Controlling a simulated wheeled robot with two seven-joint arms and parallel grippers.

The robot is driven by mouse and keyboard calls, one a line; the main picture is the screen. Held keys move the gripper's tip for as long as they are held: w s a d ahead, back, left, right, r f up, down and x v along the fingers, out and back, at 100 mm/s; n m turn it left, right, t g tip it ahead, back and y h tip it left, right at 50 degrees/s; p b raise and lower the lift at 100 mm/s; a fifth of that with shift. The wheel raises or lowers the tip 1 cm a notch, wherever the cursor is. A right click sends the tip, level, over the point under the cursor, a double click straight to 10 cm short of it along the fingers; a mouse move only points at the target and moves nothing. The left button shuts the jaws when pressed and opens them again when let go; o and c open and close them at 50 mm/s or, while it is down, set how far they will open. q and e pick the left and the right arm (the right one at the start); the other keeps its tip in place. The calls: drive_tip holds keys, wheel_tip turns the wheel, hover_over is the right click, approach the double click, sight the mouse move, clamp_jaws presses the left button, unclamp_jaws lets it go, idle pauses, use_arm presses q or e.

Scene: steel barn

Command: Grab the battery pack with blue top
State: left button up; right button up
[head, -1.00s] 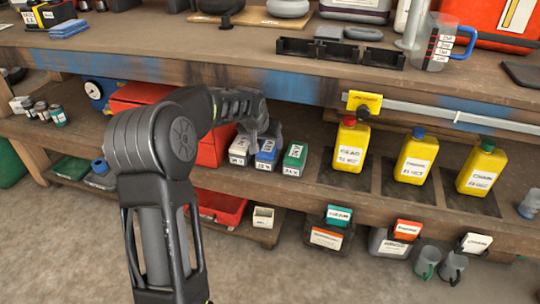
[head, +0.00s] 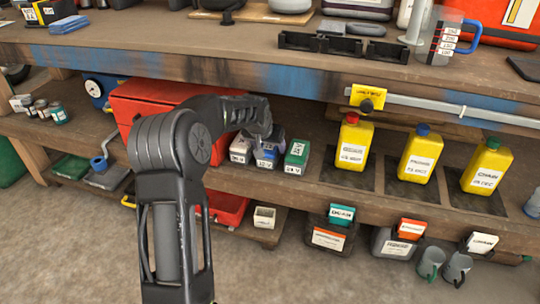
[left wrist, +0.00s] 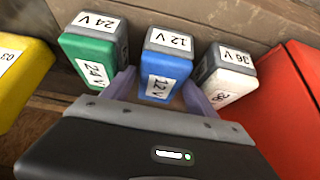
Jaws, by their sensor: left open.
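The battery pack with the blue top (head: 266,162) stands on the middle shelf between two other packs. In the left wrist view the blue pack (left wrist: 168,68) is marked 12 V. My left gripper (head: 262,138) is above it and partly hides it in the head view. In the left wrist view my left gripper (left wrist: 160,92) is open, with one finger on each side of the blue pack's near end. I cannot tell whether the fingers touch it. My right gripper is not in view.
A green 24 V pack (left wrist: 92,50) and a white-and-grey 36 V pack (left wrist: 228,75) stand close on either side. A red toolbox (head: 150,100) is beside the white pack. Yellow bottles (head: 352,145) stand to the right. The workbench (head: 200,55) overhangs the shelf.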

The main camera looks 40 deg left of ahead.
use_arm(q)
drive_tip(key=shift+x, duration=1.25)
drive_tip(key=shift+c, duration=0.4)
clamp_jaws()
drive_tip(key=shift+r, duration=0.15)
